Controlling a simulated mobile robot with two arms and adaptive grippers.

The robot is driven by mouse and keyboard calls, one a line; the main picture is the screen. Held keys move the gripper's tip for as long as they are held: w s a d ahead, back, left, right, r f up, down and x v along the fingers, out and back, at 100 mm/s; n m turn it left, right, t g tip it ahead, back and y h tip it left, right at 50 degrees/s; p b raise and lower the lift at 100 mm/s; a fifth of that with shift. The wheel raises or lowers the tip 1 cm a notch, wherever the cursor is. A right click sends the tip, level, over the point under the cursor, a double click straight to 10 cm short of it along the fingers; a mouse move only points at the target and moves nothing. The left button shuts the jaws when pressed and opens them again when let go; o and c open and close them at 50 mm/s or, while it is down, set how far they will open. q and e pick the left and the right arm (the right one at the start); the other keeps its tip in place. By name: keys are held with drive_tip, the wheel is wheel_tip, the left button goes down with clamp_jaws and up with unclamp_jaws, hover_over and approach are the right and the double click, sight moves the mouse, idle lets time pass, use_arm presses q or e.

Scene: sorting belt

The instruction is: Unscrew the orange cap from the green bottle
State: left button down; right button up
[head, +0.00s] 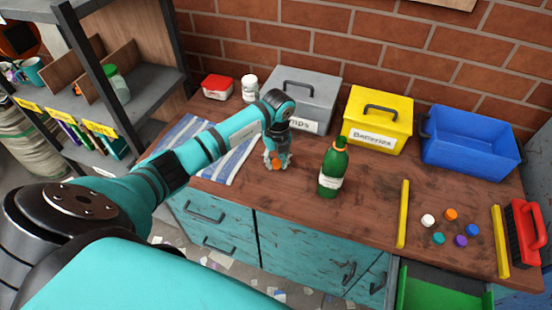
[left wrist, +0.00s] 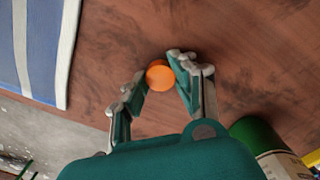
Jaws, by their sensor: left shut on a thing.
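The green bottle (head: 333,168) stands upright on the wooden workbench, a white label around its body. Its top shows green in the head view. Part of the bottle also shows at the lower right of the left wrist view (left wrist: 258,137). My left gripper (head: 277,160) is to the left of the bottle, apart from it, pointing down over the bench. It is shut on an orange cap (left wrist: 160,77), which sits between the fingertips. My right gripper is not in view.
Several loose caps, including another orange one (head: 451,214), lie between two yellow strips (head: 403,214) at the right. A grey box (head: 318,90), a yellow Batteries box (head: 395,108) and a blue bin (head: 470,150) stand behind. A striped cloth (head: 240,160) lies left.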

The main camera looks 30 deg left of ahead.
use_arm(q)
drive_tip(key=shift+f, duration=0.2)
drive_tip(key=shift+s+f+b, duration=0.3)
drive_tip(key=shift+f+b, duration=0.05)
drive_tip(key=shift+b, duration=0.1)
drive_tip(key=c, duration=1.4)
unclamp_jaws()
drive_tip(key=o, duration=0.3)
drive_tip(key=shift+w+f, duration=0.1)
drive_tip(key=shift+f, duration=0.15)
drive_tip(key=shift+o, duration=0.2)
